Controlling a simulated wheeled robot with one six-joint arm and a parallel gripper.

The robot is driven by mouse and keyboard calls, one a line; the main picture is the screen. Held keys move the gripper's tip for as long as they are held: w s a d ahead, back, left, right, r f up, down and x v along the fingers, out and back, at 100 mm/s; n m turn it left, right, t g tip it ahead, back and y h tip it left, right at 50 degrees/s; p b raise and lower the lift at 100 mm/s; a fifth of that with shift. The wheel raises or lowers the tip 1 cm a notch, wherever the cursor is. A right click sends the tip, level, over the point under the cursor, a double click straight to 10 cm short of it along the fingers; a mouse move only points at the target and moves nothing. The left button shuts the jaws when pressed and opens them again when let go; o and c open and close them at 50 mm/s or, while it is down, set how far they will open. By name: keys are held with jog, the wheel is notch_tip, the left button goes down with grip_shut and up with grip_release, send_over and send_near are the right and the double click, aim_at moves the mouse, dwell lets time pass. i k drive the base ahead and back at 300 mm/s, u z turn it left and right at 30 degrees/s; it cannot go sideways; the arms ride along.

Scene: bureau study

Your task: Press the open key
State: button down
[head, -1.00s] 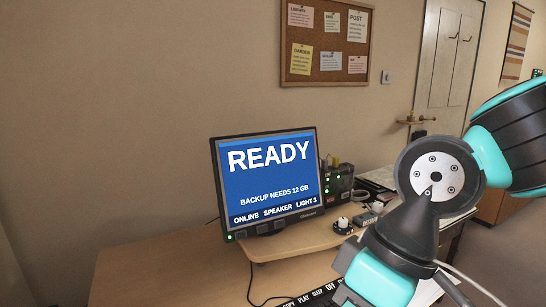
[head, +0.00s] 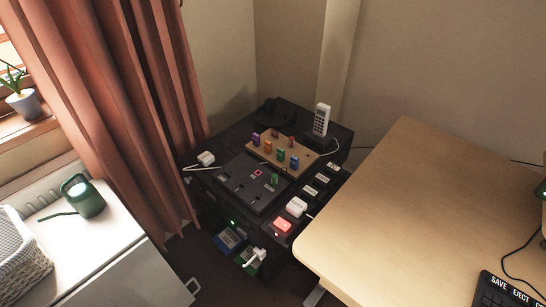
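A dark key panel (head: 503,290) lies on the light wooden desk (head: 400,205) at the bottom right corner of the head view. Its legible labels read SAVE and EJECT. Another label is cut off by the picture's edge, and I cannot read it. No key marked open shows in this view. My gripper is not in view.
A black cabinet left of the desk bears a wooden board (head: 262,154) with coloured pegs, a cordless phone (head: 322,120) and a red lit button (head: 283,225). The desk's middle is clear.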

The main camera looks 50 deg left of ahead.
aim_at(209, 193)
jog(key=z, duration=0.25)
jog(key=i, duration=0.2)
jog(key=u, duration=2.1)
